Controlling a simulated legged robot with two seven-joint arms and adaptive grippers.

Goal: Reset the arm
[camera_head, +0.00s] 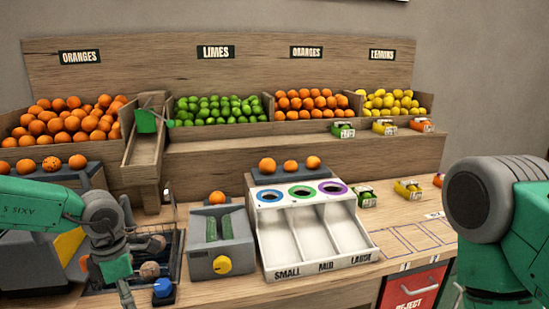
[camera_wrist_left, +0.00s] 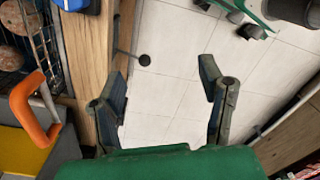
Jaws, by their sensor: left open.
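My left arm (camera_head: 40,198) comes in from the left in the head view and bends down in front of the juicing counter. Its gripper is below the picture there. In the left wrist view my left gripper (camera_wrist_left: 165,92) is open, its two fingers wide apart with nothing between them. It is beside the wooden counter edge (camera_wrist_left: 88,70), with pale floor tiles behind it. My right arm (camera_head: 515,225) fills the right side of the head view. Its gripper cannot be made out.
A wire basket (camera_head: 155,243) with brownish fruit, a grey machine with a yellow knob (camera_head: 222,265) and a white sorter (camera_head: 305,235) stand on the counter. An orange handle (camera_wrist_left: 35,110) is left of the gripper. A red reject bin (camera_head: 412,288) is at lower right.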

